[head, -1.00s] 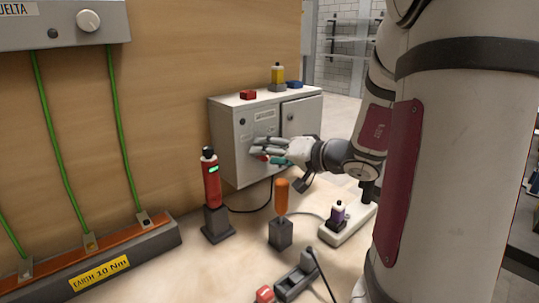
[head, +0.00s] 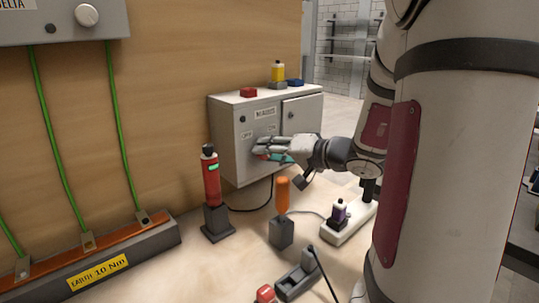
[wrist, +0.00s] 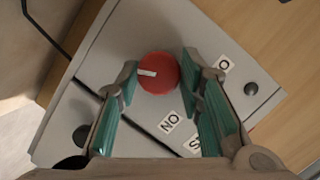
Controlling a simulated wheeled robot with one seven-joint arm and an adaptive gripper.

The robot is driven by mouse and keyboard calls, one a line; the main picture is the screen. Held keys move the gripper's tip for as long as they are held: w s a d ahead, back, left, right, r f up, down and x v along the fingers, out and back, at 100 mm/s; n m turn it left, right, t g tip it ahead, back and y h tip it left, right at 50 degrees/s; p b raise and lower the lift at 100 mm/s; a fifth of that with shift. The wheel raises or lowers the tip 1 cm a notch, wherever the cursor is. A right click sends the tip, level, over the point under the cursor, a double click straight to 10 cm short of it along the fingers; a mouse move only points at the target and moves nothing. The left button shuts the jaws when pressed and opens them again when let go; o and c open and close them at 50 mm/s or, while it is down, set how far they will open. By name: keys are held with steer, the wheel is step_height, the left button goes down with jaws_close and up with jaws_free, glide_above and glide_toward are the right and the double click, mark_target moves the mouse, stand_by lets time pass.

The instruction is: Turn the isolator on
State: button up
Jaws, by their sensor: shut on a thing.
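The isolator is a grey cabinet (head: 235,159) on the bench against the wooden wall. It carries a red round knob (wrist: 158,73) with a white mark, which points left in the wrist view. My gripper (head: 262,150) is at the cabinet front, its two fingers on either side of the knob and shut on it. In the wrist view the ON label (wrist: 170,122) lies below the knob and a partly covered label starting with O (wrist: 222,65) lies to its right. The fingers hide most of the knob in the head view.
A red tool (head: 211,181) in a stand, an orange-handled tool (head: 283,194) and a white power strip (head: 346,226) stand in front of the cabinet. An earth bar (head: 95,262) runs along the wall at left.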

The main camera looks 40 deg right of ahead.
steer(key=m+t+y+b, duration=0.1)
steer(key=m+b, duration=0.1)
steer(key=m, duration=0.1)
steer(key=m+y+b, duration=0.1)
steer(key=m+b, duration=0.1)
steer(key=m, duration=0.2)
steer(key=m+t+b, duration=0.1)
steer(key=m+b, duration=0.1)
steer(key=m, duration=0.1)
steer(key=shift+d+f+m+t+y, duration=0.2)
steer(key=shift+f+m+t+y, duration=0.1)
steer(key=shift+m+y, duration=0.1)
stand_by(0.6)
steer(key=o, duration=1.2)
steer(key=shift+c, duration=0.2)
steer(key=v, duration=1.2)
steer(key=shift+s+f, duration=0.1)
